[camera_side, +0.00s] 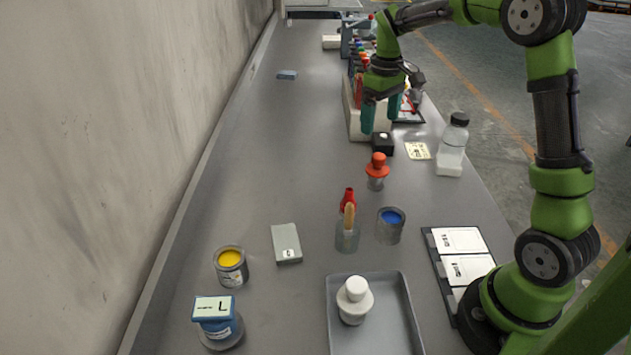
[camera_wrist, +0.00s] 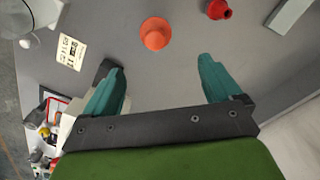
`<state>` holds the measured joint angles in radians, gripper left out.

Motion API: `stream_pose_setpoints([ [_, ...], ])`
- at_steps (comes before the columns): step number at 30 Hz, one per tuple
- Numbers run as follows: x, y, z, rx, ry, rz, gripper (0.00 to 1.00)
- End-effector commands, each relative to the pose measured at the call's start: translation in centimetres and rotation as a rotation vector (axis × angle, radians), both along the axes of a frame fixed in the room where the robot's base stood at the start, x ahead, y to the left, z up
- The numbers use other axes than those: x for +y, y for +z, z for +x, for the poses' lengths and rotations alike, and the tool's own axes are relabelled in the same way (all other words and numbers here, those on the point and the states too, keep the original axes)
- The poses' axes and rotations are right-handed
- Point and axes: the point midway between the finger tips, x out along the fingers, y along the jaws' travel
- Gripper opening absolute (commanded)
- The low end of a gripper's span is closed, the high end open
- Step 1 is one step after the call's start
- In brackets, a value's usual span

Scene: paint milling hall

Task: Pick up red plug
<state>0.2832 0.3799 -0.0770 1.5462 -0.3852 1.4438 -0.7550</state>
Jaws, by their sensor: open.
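An orange-red plug with a knob top (camera_side: 378,161) stands on the bench, its lower part clear or pale. In the wrist view it (camera_wrist: 156,33) lies just beyond the fingertips, between their lines. A deeper red, cone-like piece (camera_side: 348,195) is nearer the side camera, partly hidden by a glass with a brush; it shows at the wrist view's top edge (camera_wrist: 218,10). I cannot tell for certain which is the red plug. My gripper (camera_side: 380,114) is open and empty, pointing down, above and behind the orange-red piece. Its teal fingers are spread in the wrist view (camera_wrist: 162,66).
A brush glass (camera_side: 347,236), blue paint can (camera_side: 390,224) and tray (camera_side: 401,300) with a white stopper are nearer the camera.

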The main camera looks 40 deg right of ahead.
Motion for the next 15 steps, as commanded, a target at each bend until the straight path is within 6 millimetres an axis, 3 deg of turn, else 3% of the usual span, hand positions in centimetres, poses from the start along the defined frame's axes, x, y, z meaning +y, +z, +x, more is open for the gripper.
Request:
stream_pose_setpoints([
  [9,0.0,-7.0,-0.1,0.004,-0.002,0.002,0.92],
  [15,0.0,-9.6,-0.1,0.000,-0.003,0.001,0.92],
])
